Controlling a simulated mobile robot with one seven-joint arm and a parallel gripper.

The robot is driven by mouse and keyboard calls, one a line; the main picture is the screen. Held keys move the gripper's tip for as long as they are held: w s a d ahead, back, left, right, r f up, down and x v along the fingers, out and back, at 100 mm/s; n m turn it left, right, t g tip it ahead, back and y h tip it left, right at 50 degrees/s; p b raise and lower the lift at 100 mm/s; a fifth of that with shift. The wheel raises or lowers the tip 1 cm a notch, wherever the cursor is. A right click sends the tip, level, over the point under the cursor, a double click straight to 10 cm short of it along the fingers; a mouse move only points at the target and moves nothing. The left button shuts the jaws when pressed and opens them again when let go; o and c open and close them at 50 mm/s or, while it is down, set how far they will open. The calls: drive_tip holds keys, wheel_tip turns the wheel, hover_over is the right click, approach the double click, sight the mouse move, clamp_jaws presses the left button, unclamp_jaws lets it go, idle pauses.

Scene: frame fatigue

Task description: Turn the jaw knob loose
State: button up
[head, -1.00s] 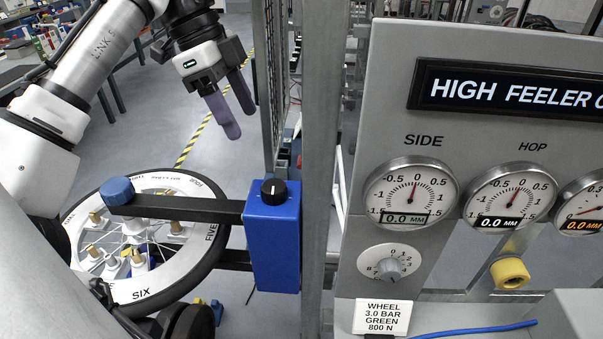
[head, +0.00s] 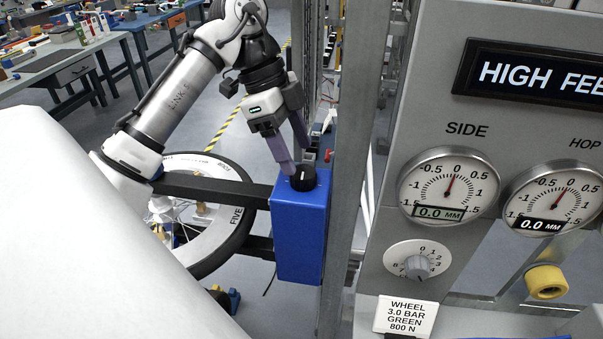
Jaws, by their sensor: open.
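The black knob (head: 303,179) sits on top of the blue box (head: 299,235) that carries the two dark arms beside the wheel; I take it for the jaw knob. My gripper (head: 299,168) points down at it with purple fingers apart. One finger is at the knob's left and the other is behind it to the right. I cannot tell whether the fingers touch the knob.
A grey upright post (head: 345,160) stands just right of the blue box. The gauge panel (head: 425,100) with dials and a small numbered knob (head: 417,266) is further right. A workbench (head: 60,60) stands at the back left.

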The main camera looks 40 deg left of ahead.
sight(304, 171)
drive_tip(key=shift+b+x, duration=1.6)
drive_tip(key=shift+x, duration=0.35)
drive_tip(key=c, duration=1)
